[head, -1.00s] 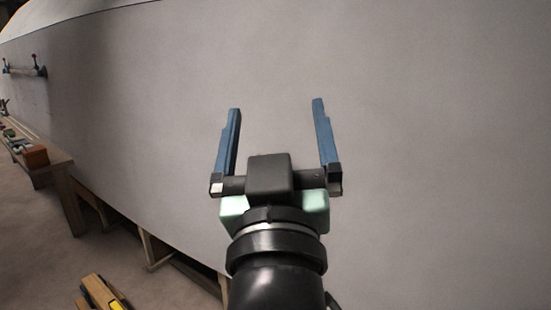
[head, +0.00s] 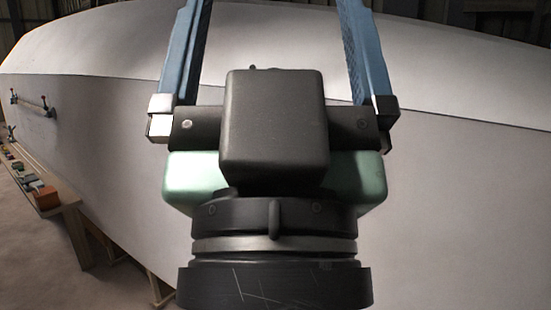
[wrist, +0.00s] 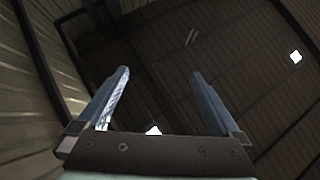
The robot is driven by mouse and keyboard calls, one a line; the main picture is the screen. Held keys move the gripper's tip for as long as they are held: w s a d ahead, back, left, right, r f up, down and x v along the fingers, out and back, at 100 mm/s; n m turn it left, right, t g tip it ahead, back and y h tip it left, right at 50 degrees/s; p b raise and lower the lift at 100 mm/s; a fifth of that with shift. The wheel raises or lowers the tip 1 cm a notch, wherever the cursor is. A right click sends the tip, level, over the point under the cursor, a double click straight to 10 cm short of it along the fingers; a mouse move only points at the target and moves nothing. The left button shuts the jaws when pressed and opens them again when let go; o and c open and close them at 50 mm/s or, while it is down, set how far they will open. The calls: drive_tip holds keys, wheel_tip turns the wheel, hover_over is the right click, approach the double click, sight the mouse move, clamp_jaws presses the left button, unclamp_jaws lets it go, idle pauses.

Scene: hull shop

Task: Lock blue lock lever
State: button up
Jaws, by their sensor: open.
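My gripper (head: 274,10) is large in the middle of the head view, in front of the pale hull. Its two blue fingers are wide apart with nothing between them, and their tips run out of the top of that view. The wrist view also shows the open gripper (wrist: 160,73), aimed up at the roof. A rail with small blue and red parts (head: 33,104) is on the hull at the far left, well away from my gripper. It is too small to tell which blue part is the lock lever or how it stands.
The pale hull (head: 450,185) fills most of the head view behind my arm. A wooden workbench (head: 68,212) with several small items stands at the lower left, beside open floor (head: 45,270).

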wheel_tip(320, 180, up, 2)
drive_tip(key=shift+r+p, duration=0.2)
drive_tip(key=shift+p, duration=0.3)
